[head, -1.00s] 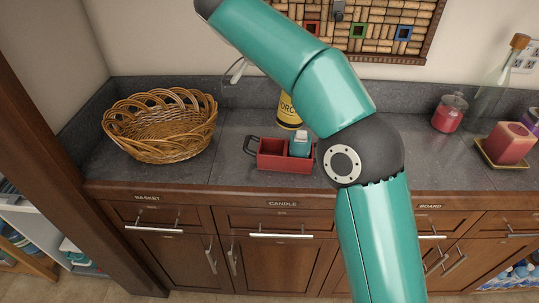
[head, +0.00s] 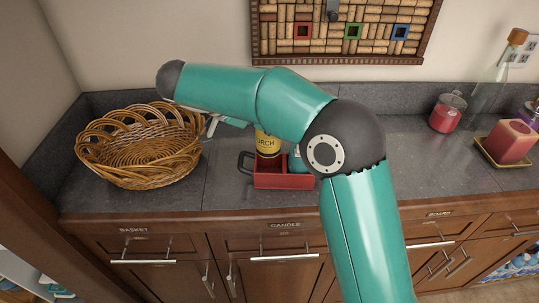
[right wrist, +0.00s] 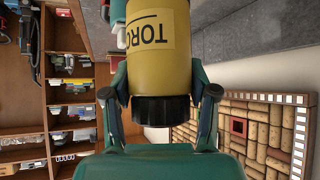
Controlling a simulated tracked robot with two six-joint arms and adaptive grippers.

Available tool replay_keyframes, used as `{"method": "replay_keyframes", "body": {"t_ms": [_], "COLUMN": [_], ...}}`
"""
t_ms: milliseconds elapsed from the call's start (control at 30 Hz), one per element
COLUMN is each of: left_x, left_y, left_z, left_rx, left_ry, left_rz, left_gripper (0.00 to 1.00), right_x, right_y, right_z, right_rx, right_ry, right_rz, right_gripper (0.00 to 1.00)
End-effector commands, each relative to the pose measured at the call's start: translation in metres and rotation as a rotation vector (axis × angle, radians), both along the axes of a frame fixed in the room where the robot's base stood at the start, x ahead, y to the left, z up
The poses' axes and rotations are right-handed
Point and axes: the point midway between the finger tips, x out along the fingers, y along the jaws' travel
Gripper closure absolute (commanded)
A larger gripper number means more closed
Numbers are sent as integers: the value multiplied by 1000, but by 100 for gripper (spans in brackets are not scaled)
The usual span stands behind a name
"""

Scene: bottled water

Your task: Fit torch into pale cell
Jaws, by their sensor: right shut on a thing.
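The torch (head: 267,142) is a yellow cylinder with a black end and a "TORCH" label. In the head view it is roughly upright at the left compartment of the red caddy (head: 285,181). Its lower end meets the caddy's outline; I cannot tell whether it is inside or just above or behind. The caddy has a black handle on its left, and a teal item (head: 296,163) stands in its right compartment, partly hidden by my arm. My right gripper (right wrist: 160,97) is shut on the torch (right wrist: 160,45) near its black end. No pale cell floor is visible. My left gripper is not in view.
A wicker basket (head: 140,150) stands on the grey counter to the left. A pink candle (head: 509,142), a red jar (head: 447,112) and a glass bottle (head: 490,80) are at the right. A cork board (head: 340,45) hangs on the wall.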

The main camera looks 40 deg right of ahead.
Motion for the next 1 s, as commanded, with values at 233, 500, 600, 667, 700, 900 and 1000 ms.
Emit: {"method": "replay_keyframes", "body": {"t_ms": [233, 500, 600, 667, 700, 900, 1000], "left_x": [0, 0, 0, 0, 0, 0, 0], "left_y": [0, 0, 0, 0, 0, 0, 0], "left_z": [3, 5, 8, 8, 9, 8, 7], "left_rx": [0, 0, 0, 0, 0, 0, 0], "left_ry": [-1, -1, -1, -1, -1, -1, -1], "left_rz": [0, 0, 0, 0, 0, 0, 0], "left_gripper": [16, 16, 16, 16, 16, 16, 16], "right_x": [-1, -2, -2, -2, -2, -1, -1], "right_y": [-1, -1, -2, -2, -2, -2, -1], "right_z": [-45, -69, -83, -90, -93, -95, -95], "right_rx": [0, 1, -1, -1, -1, 1, 1], "right_ry": [2, 5, 3, 3, 3, 0, 0], "right_rz": [-4, -3, -4, -2, -3, -4, -4], "right_gripper": [88, 88, 88, 88, 88, 88, 88]}}
